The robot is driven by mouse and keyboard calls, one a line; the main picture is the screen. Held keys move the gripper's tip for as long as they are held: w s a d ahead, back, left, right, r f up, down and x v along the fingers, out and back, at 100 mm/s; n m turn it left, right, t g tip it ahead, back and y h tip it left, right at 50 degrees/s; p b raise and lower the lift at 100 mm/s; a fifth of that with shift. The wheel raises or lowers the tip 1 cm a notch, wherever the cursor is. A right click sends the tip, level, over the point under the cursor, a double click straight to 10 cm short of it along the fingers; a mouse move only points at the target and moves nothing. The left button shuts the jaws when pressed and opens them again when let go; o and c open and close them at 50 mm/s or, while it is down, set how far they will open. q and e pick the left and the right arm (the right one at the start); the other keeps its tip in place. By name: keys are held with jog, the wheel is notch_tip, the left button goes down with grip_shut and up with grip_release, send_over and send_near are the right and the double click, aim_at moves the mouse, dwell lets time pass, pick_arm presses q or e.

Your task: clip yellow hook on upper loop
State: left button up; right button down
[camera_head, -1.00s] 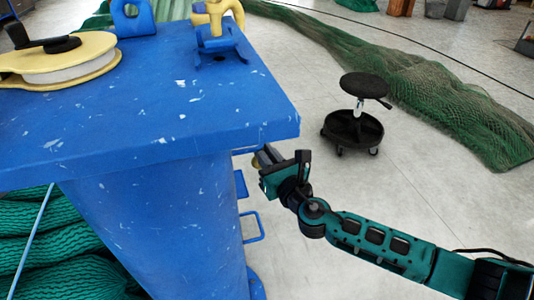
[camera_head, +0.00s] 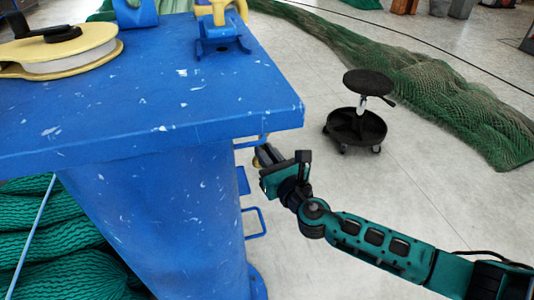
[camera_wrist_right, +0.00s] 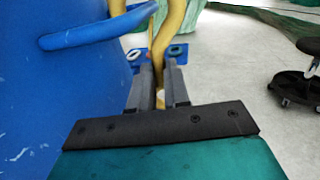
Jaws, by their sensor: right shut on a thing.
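The yellow hook (camera_wrist_right: 172,38) is held between the two dark fingers of my right gripper (camera_wrist_right: 159,75) in the right wrist view. Its curved body rises toward the upper blue loop (camera_wrist_right: 90,32), a bent bar on the side of the blue post. Another yellow bit shows above the bar; I cannot tell whether the loop lies inside the hook. In the head view, my right gripper (camera_head: 262,158) is just under the tabletop's right corner, beside the upper loop (camera_head: 248,143). The hook is mostly hidden there. My left gripper is not in view.
The blue post (camera_head: 160,215) carries a blue top (camera_head: 150,100) with a yellow reel (camera_head: 65,50) on it. A lower blue loop (camera_head: 262,222) sticks out below.

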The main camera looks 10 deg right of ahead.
jog(key=shift+a+f+b, duration=0.2)
jog(key=shift+f+b, duration=0.3)
jog(key=shift+b, duration=0.05)
dwell(0.4)
dwell(0.5)
